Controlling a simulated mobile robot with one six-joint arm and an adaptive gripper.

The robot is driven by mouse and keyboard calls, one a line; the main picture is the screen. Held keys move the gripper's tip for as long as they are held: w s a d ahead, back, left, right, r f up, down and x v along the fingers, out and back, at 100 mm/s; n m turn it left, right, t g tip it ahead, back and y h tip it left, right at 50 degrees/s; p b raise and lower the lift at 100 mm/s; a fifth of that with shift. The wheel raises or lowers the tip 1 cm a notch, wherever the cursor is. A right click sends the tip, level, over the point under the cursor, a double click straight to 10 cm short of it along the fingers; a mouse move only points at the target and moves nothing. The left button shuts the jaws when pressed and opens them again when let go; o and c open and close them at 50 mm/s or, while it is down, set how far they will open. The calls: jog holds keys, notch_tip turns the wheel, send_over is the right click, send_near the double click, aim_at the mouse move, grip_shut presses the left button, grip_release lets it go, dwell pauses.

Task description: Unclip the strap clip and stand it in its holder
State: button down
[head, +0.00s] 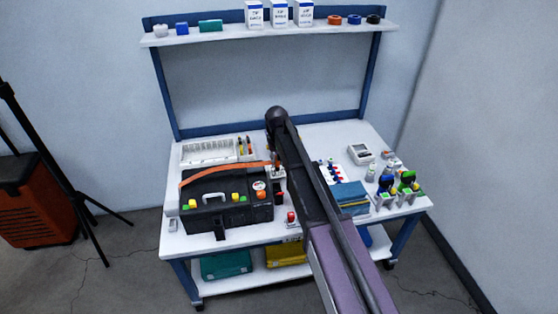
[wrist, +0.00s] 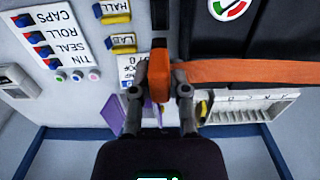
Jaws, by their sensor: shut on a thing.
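The orange strap clip (wrist: 159,72) is between my two fingertips (wrist: 159,91) in the wrist view, and my gripper is shut on it. The orange strap (wrist: 245,72) runs off to the right from behind my right finger; I cannot tell whether the clip is still joined to it. In the head view the strap (head: 215,173) lies across the top of the black case (head: 228,212), its right end near my gripper. My arm partly hides the gripper and clip there. I cannot make out which thing is the clip's holder.
A white compartment tray (head: 208,152) stands behind the case. A blue folded stack (head: 350,195), a white meter (head: 361,153) and several bottles and coloured tools are to the right of my arm. A shelf (head: 220,38) with boxes runs above the bench.

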jog(key=shift+s+a, duration=0.75)
jog(key=shift+a, duration=0.85)
jog(key=shift+s+a, duration=0.8)
jog(key=shift+a, duration=0.8)
jog(key=shift+s+a, duration=0.75)
jog(key=shift+a, duration=0.85)
jog(key=shift+a, duration=0.1)
jog(key=shift+s+a, duration=0.75)
jog(key=shift+a, duration=0.8)
jog(key=shift+s+a, duration=0.8)
jog(key=shift+a, duration=0.8)
jog(key=shift+s+a, duration=0.75)
jog(key=shift+a, duration=0.8)
jog(key=shift+a, duration=0.15)
jog(key=shift+s+a, duration=0.75)
jog(key=shift+a, duration=0.8)
jog(key=shift+s+a, duration=0.75)
jog(key=shift+a, duration=0.8)
jog(key=shift+s+a, duration=0.75)
jog(key=shift+a, duration=0.8)
